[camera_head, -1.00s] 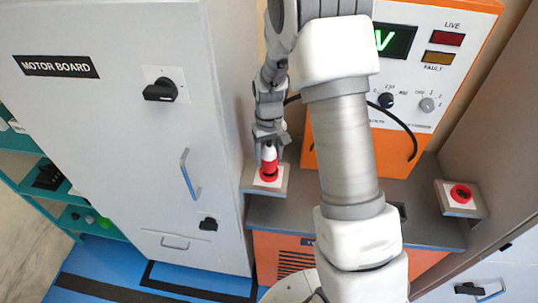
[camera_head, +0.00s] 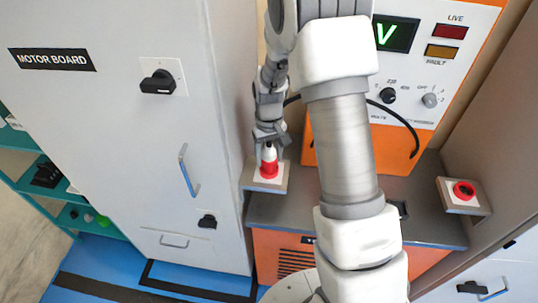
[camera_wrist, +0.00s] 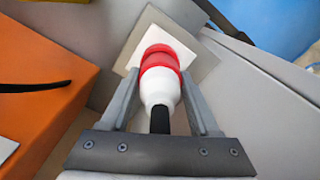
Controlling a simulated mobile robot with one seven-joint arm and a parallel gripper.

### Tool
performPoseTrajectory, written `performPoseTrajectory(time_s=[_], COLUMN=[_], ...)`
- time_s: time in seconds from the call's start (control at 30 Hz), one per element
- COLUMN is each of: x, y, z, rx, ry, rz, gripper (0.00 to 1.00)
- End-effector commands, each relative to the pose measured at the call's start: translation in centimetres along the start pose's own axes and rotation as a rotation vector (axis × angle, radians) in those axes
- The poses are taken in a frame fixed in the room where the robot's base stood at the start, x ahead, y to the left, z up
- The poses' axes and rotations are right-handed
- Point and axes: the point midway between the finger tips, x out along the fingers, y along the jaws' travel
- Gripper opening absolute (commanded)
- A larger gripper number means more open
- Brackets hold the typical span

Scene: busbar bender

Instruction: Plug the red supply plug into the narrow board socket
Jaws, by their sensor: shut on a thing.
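The supply plug (camera_head: 268,154) has a white body, a red front and a black cable end. My gripper (camera_head: 268,146) is shut on its white body, with one finger on each side in the wrist view (camera_wrist: 161,85). The plug's red front (camera_wrist: 160,64) meets the red socket on the left plate, with no visible gap. That socket's white and grey plate (camera_head: 249,179) stands beside the motor board cabinet; it also shows in the wrist view (camera_wrist: 195,62). The plug hides most of the socket, so I cannot see how deep it sits.
Another red socket (camera_head: 463,191) on a similar plate is at the right, empty. The grey motor board cabinet (camera_head: 120,130) stands close on the left. The orange and white supply panel (camera_head: 425,80) with a black cable (camera_head: 408,125) stands behind. The grey top (camera_head: 300,212) between is clear.

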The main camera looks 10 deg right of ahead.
Motion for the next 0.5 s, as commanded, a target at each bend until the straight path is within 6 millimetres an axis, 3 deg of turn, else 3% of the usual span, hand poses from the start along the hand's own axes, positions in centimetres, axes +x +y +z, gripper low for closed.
performPoseTrajectory(time_s=[0.5], x=[1.4], y=[0.0], z=[0.0], rx=[0.0], ry=[-0.001], rz=[0.0], gripper=[0.0])
